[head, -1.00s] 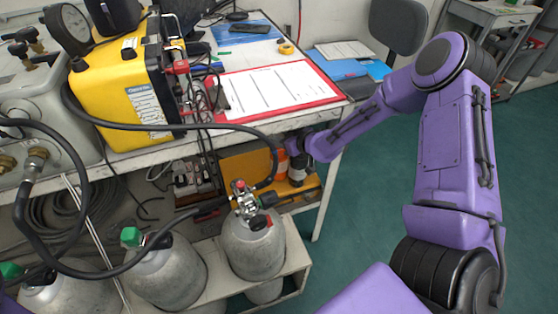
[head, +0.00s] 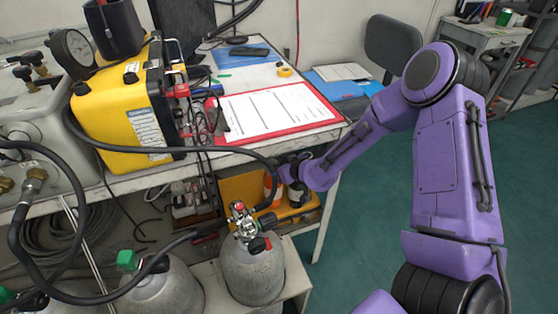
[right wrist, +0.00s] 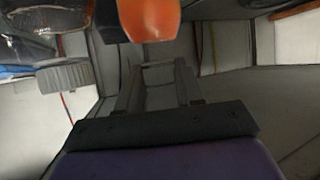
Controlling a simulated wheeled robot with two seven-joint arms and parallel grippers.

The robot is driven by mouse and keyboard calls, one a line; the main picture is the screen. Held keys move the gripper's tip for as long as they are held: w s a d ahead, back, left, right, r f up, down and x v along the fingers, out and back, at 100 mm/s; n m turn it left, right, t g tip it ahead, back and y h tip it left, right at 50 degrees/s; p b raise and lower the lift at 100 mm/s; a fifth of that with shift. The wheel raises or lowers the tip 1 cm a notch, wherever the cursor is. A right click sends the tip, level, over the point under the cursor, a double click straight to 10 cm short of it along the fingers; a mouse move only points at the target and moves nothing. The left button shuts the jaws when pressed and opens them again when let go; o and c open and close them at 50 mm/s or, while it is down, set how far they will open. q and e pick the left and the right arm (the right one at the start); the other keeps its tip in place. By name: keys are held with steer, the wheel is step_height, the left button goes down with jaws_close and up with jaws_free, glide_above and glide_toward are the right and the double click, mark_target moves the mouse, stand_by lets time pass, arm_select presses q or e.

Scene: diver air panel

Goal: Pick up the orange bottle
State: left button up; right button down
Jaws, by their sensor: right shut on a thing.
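The orange bottle (head: 269,188) is in the lower shelf area under the bench's right end in the head view, partly hidden by my right gripper and a black hose. My right gripper (head: 286,172) reaches in from the right and is shut on it. In the right wrist view the orange bottle (right wrist: 150,18) shows at the top edge, cut off, beyond the fingers of my right gripper (right wrist: 158,66). I cannot tell if its base is clear of the shelf. My left gripper is out of view.
A yellow case (head: 122,105) and a red-edged clipboard (head: 335,120) lie on the bench above. A grey cylinder with a valve (head: 252,268) stands in front of the shelf. A black hose (head: 190,232) crosses nearby. A dark bottle-like object (head: 297,193) is beside the orange bottle.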

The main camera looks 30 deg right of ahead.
steer(key=shift+s+a, duration=0.35)
steer(key=shift+a, duration=0.25)
steer(key=shift+s, duration=0.25)
steer(key=s+d+f, duration=0.2)
steer(key=s, duration=1.3)
steer(key=shift+s+d+b, duration=0.2)
steer(key=shift+b, duration=0.1)
steer(key=shift+f, duration=0.1)
